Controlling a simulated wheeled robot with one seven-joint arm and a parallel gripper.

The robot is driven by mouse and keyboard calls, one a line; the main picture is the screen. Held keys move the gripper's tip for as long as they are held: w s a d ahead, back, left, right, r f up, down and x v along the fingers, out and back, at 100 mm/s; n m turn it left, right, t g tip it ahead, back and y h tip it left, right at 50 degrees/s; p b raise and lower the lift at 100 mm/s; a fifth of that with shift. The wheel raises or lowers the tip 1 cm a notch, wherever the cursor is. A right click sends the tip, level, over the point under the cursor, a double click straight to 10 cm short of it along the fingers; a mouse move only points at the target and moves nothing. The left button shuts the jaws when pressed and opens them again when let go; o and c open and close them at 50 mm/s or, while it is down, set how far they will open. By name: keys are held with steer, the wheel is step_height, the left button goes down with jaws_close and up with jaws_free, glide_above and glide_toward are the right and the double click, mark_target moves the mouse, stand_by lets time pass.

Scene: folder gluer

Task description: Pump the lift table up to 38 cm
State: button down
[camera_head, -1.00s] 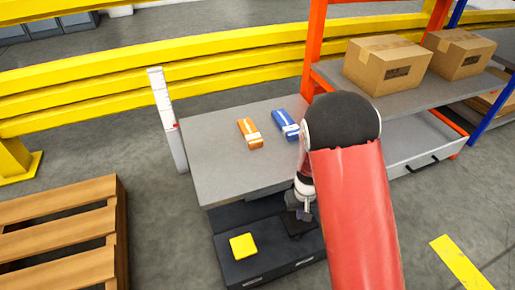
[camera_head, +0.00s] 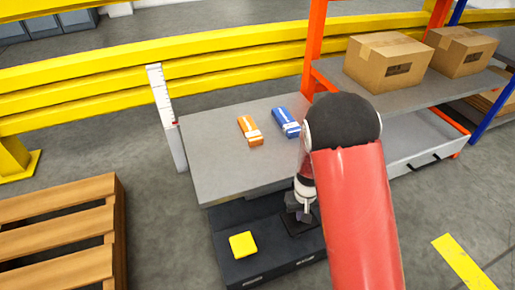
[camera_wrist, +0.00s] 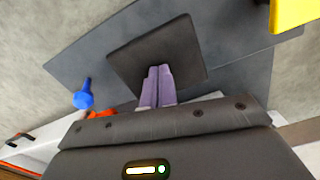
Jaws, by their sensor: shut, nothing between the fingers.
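The lift table's grey top (camera_head: 225,165) stands raised over its dark base (camera_head: 265,262). A yellow pedal (camera_head: 243,245) and a black pedal (camera_head: 308,229) sit on the base, left and right. My gripper (camera_head: 297,216) is at the black pedal, beside the top's front right edge. In the wrist view its two fingers (camera_wrist: 159,72) are together and empty over the black pedal (camera_wrist: 190,58); I cannot tell whether they touch it. The yellow pedal's edge (camera_wrist: 293,13) shows at upper right. A white upright scale (camera_head: 161,95) with a red mark stands at the top's left edge; its figures are unreadable.
An orange item (camera_head: 249,130) and a blue item (camera_head: 286,122) lie on the top. A wooden pallet (camera_head: 60,235) is at left. Yellow rails (camera_head: 230,70) run behind. A rack with boxes (camera_head: 388,62) stands at right. In the wrist view, a blue knob (camera_wrist: 83,98) shows.

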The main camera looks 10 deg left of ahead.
steer(key=shift+f+b, duration=2.75)
steer(key=shift+f, duration=1.15)
step_height(320, 180, up, 9)
steer(key=p, duration=0.7)
steer(key=shift+r, duration=0.3)
steer(key=shift+f, duration=0.1)
steer(key=shift+f+b, duration=3.55)
steer(key=shift+f, duration=1.05)
step_height(320, 180, up, 9)
steer(key=p, duration=0.6)
steer(key=shift+r+p, duration=0.15)
steer(key=shift+p, duration=0.2)
